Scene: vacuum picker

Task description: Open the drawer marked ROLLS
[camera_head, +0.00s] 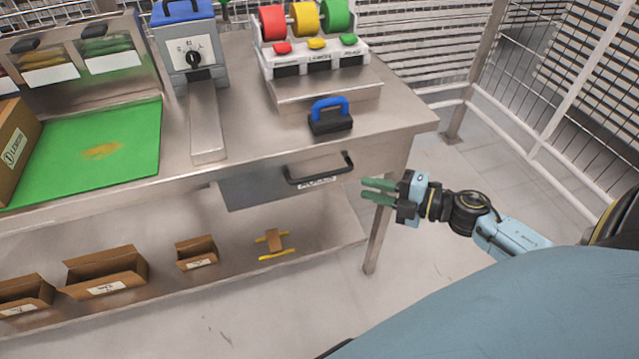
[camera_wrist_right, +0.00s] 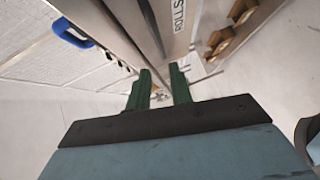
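The grey drawer (camera_head: 270,186) marked ROLLS sits under the right part of the steel table and looks shut. Its black bar handle (camera_head: 319,172) is on the front, above the white label. The drawer front (camera_wrist_right: 168,20) with the ROLLS label also shows at the top of the right wrist view. My right gripper (camera_head: 368,191) is just right of the handle, apart from it. Its green fingers (camera_wrist_right: 160,88) are spread with nothing between them. My left gripper is in neither view.
The steel table (camera_head: 250,125) carries a green mat (camera_head: 130,150), a blue-topped machine (camera_head: 190,45), a roll dispenser (camera_head: 310,55) and a blue-handled black block (camera_head: 330,118). Cardboard boxes (camera_head: 105,272) stand on the lower shelf. A table leg (camera_head: 376,235) is below my right gripper.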

